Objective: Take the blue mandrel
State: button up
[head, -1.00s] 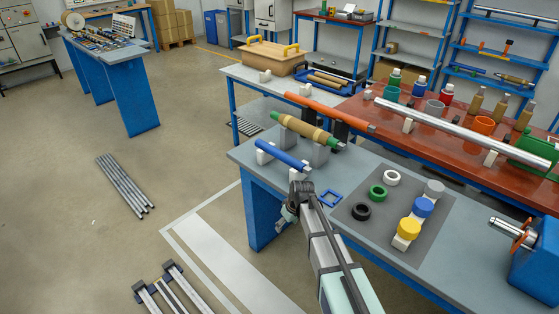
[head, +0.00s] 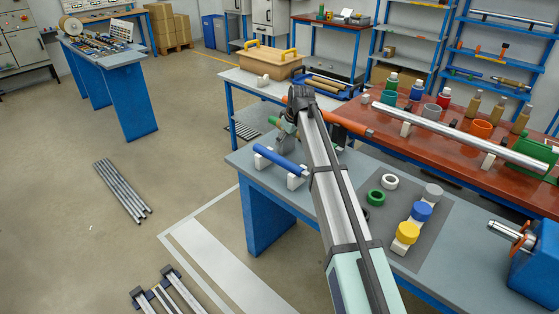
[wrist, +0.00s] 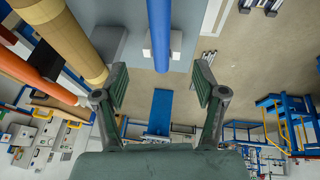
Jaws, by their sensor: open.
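The blue mandrel (head: 279,162) lies on two white supports (head: 296,181) at the left end of the grey-blue bench. In the wrist view the blue mandrel (wrist: 159,35) runs down from the top edge, lined up with the gap between my fingers. My gripper (wrist: 160,84) is open and empty, with one finger on each side of that line. In the head view my gripper (head: 288,133) hangs above and just behind the mandrel, partly hidden by my arm. I see no contact with the mandrel.
A tan mandrel with green ends (wrist: 72,38) lies beside the blue one, mostly hidden by my arm in the head view. An orange bar (head: 345,123) is farther back. Rings (head: 376,197) and a yellow-topped piece (head: 407,232) stand on a grey mat to the right.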

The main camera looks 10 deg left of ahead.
aim_at(279, 157)
jog(key=p+x, duration=0.2)
jog(key=x, duration=0.8)
jog(key=shift+w+f, duration=0.1)
jog(key=shift+w+a+f+p, duration=0.3)
jog(key=shift+w+f+p, duration=0.05)
jog(key=shift+f+p, duration=0.25)
jog(key=shift+p+x, duration=0.5)
jog(key=shift+x, duration=1.4)
grip_shut()
